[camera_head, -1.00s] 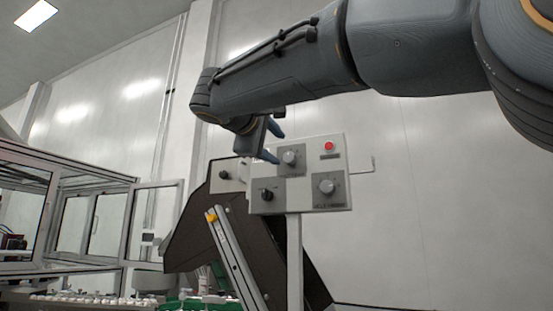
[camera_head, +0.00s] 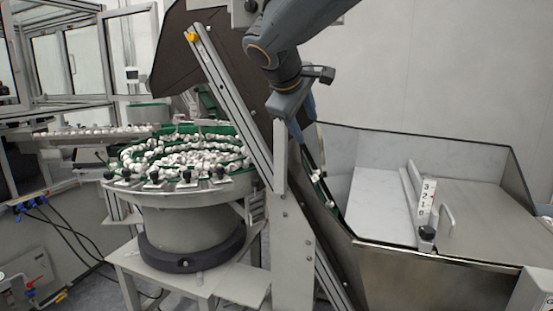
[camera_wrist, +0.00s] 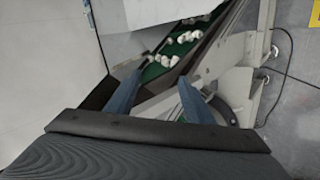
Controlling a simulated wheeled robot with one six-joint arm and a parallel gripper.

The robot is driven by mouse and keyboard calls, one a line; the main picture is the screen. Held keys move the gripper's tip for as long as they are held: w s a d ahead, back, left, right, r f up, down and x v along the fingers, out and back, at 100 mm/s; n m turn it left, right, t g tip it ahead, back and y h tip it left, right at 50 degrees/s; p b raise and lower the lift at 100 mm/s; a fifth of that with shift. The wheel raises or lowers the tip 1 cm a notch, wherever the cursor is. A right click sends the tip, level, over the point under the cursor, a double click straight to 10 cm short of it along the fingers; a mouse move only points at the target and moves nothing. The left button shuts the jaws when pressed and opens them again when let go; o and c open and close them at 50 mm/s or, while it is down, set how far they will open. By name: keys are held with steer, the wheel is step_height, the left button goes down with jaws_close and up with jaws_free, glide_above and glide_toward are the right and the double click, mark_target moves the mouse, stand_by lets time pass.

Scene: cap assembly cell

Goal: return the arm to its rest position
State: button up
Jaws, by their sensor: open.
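My gripper (camera_head: 303,122) hangs from my dark grey arm at the upper middle of the head view, pointing down in front of the inclined conveyor. In the wrist view my gripper's two blue fingers (camera_wrist: 150,98) are spread apart with nothing between them. Beyond them the green conveyor belt (camera_wrist: 160,66) carries several white caps (camera_wrist: 188,37). I cannot tell from these views how far the fingertips are from the conveyor.
A round feeder bowl (camera_head: 190,203) full of white caps stands at left on a metal table. A steel hopper (camera_head: 383,207) with a numbered scale stands at right. A metal post (camera_head: 293,240) rises in the middle. A glazed enclosure (camera_head: 60,65) is at far left.

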steer(key=s+d+f+m+g+y, duration=0.1)
steer(key=s+d+f+g, duration=0.2)
steer(key=f, duration=0.4)
steer(key=s+d+f+m, duration=0.2)
steer(key=s+d+f, duration=0.15)
steer(key=f, duration=0.35)
steer(key=s+d+f+m+g+y, duration=0.1)
steer(key=s+d+f+g, duration=0.1)
steer(key=s+f, duration=0.3)
steer(key=s+d+f+m+g+y, duration=0.2)
steer(key=s+f+m, duration=0.4)
steer(key=s+f, duration=0.9)
steer(key=shift+s+d+m+g, duration=0.3)
steer(key=shift+s+d+g, duration=0.35)
steer(key=shift+d, duration=0.4)
